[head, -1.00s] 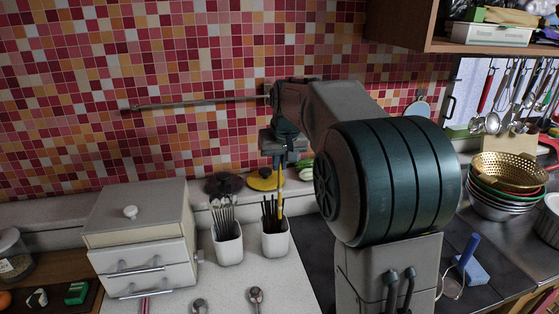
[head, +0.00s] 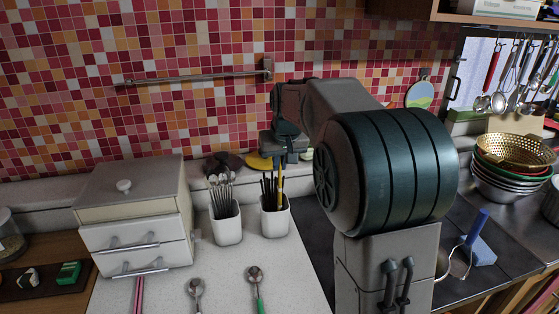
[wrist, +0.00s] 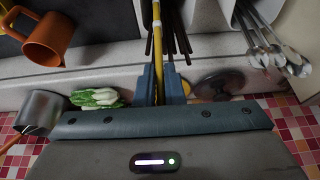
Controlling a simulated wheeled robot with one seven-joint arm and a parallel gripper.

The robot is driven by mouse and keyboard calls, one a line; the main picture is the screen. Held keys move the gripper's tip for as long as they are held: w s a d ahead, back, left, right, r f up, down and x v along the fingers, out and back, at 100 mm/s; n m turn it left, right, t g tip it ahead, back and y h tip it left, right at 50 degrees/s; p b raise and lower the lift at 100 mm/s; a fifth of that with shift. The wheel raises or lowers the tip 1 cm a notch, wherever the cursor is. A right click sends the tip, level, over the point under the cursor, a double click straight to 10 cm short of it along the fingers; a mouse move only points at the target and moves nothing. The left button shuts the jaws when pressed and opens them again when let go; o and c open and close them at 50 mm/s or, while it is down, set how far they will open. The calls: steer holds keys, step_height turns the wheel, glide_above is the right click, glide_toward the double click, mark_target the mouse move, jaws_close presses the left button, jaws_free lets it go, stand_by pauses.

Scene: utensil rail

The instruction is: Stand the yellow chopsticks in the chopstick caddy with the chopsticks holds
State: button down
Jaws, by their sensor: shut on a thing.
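My gripper (head: 285,158) is shut on the yellow chopsticks (head: 280,177) and holds them upright. In the head view it is just above a white caddy (head: 275,223) that holds black chopsticks (head: 268,188). The lower ends of the yellow chopsticks reach the caddy's mouth beside the black ones; the rim hides their tips. In the wrist view my fingertips (wrist: 160,84) close on the yellow chopsticks (wrist: 157,40), with black sticks (wrist: 150,38) on both sides. Only part of the caddy (wrist: 193,12) shows there. Whether the yellow chopsticks touch its bottom is hidden.
A second white caddy (head: 226,230) with metal utensils (head: 221,190) stands to the left. A drawer box (head: 135,225) is farther left. Spoons (head: 254,278) lie on the counter in front. A vegetable (wrist: 97,98) and orange mug (wrist: 48,40) show in the wrist view.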

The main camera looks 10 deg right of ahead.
steer(key=shift+f, duration=0.15)
steer(key=c, duration=1.5)
jaws_free()
steer(key=shift+o, duration=0.2)
steer(key=v, duration=1.4)
steer(key=shift+w, duration=0.1)
steer(key=s+a+f+g, duration=0.1)
steer(key=s+f, duration=0.9)
steer(key=s, duration=0.2)
steer(key=s+f, duration=1)
steer(key=s, duration=0.3)
steer(key=shift+s+a+g+p, duration=0.2)
steer(key=shift+a+g+p, duration=0.1)
steer(key=shift+a+g, duration=0.1)
